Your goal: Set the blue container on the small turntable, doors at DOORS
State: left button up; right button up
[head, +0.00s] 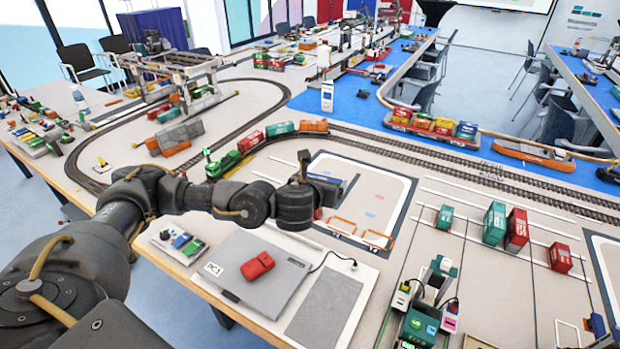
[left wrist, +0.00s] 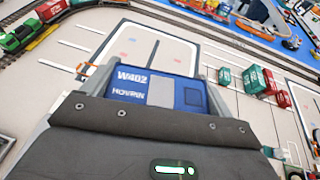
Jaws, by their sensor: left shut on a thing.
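The blue container (left wrist: 190,95) shows in the left wrist view with white lettering "W402" and a grey panel on its side. It sits between the fingers of my left gripper, which is shut on it. In the head view my left gripper (head: 312,188) is over the near left part of a grey-bordered pad, and the blue container (head: 327,181) is partly hidden behind it. I cannot tell whether the container touches the surface. I cannot make out the small turntable or the DOORS mark. My right gripper is not in view.
A green toy vehicle (head: 420,325), teal containers (head: 494,222) and red containers (head: 516,230) stand to the right. A toy train (head: 280,129) is on the track behind. The pad's middle (head: 375,190) is mostly clear.

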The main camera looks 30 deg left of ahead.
pick_arm(q)
jog(key=s+d+r+m+h+b, duration=0.1)
jog(key=s+d+h+b, duration=0.1)
jog(key=s+d, duration=0.3)
jog(key=shift+s+d+r+m+b, duration=0.2)
jog(key=shift+s+d+m+b, duration=0.1)
jog(key=shift+s+m+b, duration=0.25)
